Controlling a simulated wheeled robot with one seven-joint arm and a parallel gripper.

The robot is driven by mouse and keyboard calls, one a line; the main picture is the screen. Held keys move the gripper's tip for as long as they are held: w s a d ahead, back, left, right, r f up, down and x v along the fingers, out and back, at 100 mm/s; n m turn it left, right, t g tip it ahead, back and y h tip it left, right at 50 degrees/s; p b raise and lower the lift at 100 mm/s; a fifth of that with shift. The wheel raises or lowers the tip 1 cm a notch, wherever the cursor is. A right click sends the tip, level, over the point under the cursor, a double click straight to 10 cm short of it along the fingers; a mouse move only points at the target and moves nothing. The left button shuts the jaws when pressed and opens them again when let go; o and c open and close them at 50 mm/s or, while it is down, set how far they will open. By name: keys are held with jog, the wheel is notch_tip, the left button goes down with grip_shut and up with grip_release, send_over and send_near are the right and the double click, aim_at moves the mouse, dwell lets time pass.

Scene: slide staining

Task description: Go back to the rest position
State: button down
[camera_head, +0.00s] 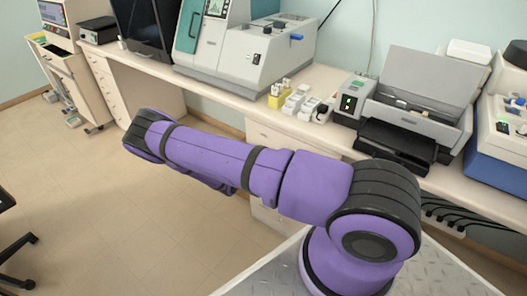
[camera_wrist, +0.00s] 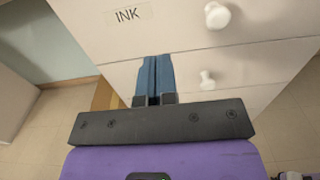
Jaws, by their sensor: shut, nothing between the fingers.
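My gripper (camera_wrist: 154,100) shows in the wrist view as two blue fingers side by side, shut with nothing between them. It is in front of a cabinet (camera_wrist: 245,65) with white round knobs and a label reading INK. I cannot tell how far the fingertips are from the cabinet front. In the head view my purple arm reaches leftward over the floor in front of the bench, and the gripper itself is hidden there.
The long bench (camera_head: 225,92) carries a large grey-and-teal machine (camera_head: 240,50), a grey printer-like device (camera_head: 415,105) and a dark monitor (camera_head: 145,28). A black chair base (camera_head: 22,255) stands at lower left. The floor (camera_head: 110,215) between is clear.

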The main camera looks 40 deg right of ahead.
jog(key=s+a+r+m+g+y, duration=0.25)
jog(key=r+m, duration=0.25)
jog(key=r, duration=0.7)
jog(key=s+a+r+m+g+y, duration=0.25)
jog(key=r+m+y, duration=0.2)
jog(key=r, duration=0.65)
jog(key=s+a+r+m+g+y, duration=0.2)
jog(key=s+r+m+g, duration=0.3)
jog(key=r, duration=0.7)
jog(key=s+a+r+m+t+y, duration=0.3)
jog(key=s+a+r+t+y, duration=0.1)
jog(key=s+r, duration=0.6)
jog(key=s+a+r+m+t+y, duration=0.4)
jog(key=s+r, duration=0.6)
jog(key=s, duration=0.4)
jog(key=shift+r+t, duration=0.4)
jog(key=shift+t, duration=0.5)
jog(key=shift+s, duration=0.1)
